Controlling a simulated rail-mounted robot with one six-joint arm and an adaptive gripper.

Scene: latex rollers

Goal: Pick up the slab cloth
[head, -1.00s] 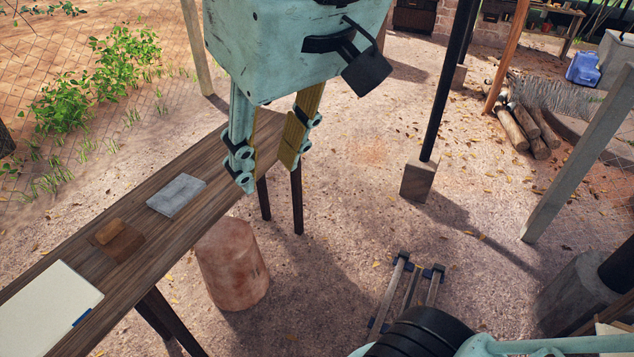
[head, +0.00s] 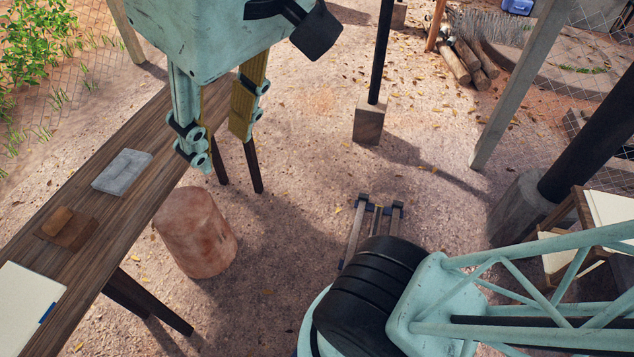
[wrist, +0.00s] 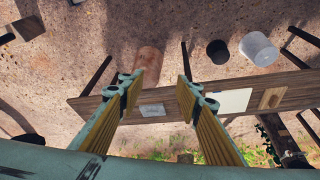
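A grey flat rectangular piece (head: 122,171), which I take to be the slab cloth, lies on the long wooden table (head: 150,120). It also shows in the wrist view (wrist: 151,110), between my fingers in the picture. My gripper (head: 218,145) is open and empty, with its two fingers well apart. It hangs above and to the right of the grey piece in the head view, clear of it. The fingers also frame the wrist view (wrist: 160,82). Nothing hides the grey piece.
A brown block (head: 60,223) and a white board (head: 25,305) with a blue tag lie nearer on the table. A reddish stump (head: 195,232) stands beside the table. A black post on a block base (head: 368,120) stands farther right.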

